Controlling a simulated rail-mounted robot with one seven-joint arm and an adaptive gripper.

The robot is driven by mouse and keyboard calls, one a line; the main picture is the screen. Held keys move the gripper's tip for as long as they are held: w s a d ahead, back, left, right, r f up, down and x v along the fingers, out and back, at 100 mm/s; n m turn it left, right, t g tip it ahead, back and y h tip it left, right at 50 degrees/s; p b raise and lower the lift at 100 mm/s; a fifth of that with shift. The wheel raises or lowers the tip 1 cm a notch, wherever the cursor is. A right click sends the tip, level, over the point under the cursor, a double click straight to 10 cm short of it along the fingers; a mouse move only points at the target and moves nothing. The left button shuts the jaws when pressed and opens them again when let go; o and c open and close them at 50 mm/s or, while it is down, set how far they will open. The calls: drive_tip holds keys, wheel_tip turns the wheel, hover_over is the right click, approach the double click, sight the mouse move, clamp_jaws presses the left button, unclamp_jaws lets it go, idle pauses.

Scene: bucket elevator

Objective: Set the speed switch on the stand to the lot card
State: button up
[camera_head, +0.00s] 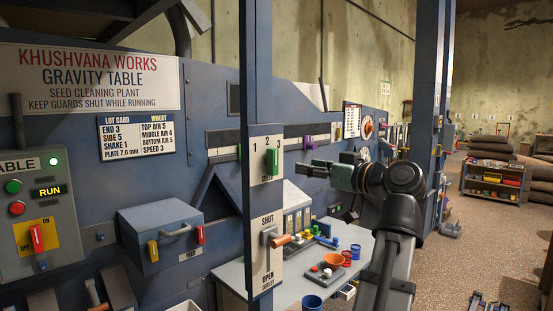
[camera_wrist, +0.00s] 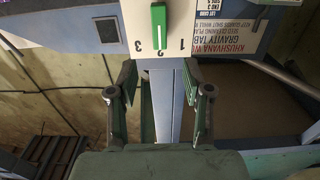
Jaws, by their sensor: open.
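The speed switch (camera_head: 272,161) is a green lever on a white plate marked 1, 2, 3, on the blue stand post (camera_head: 258,90). In the wrist view the plate is upside down and the green lever (camera_wrist: 158,28) lines up with the 2. The lot card (camera_head: 137,137) on the blue machine wall is headed WHEAT and reads SPEED 3. My gripper (camera_head: 316,169) is open and empty, to the right of the switch in the head view. In the wrist view its fingers (camera_wrist: 159,110) are spread apart, with the lever ahead of them and untouched.
Below the switch is an outlet lever (camera_head: 275,240) marked SHUT and OPEN, with an orange grip. A table (camera_head: 232,272) behind the post holds cups and small parts. A control box (camera_head: 40,215) with a red switch is at left. A second blue post (camera_head: 428,90) stands right of my arm.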

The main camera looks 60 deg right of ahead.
sight(276, 160)
drive_tip(key=w, duration=0.4)
drive_tip(key=w+d+p, duration=0.1)
drive_tip(key=w, duration=0.3)
drive_tip(key=w+d+p, duration=0.1)
drive_tip(key=w, duration=0.3)
drive_tip(key=shift+d, duration=0.1)
clamp_jaws()
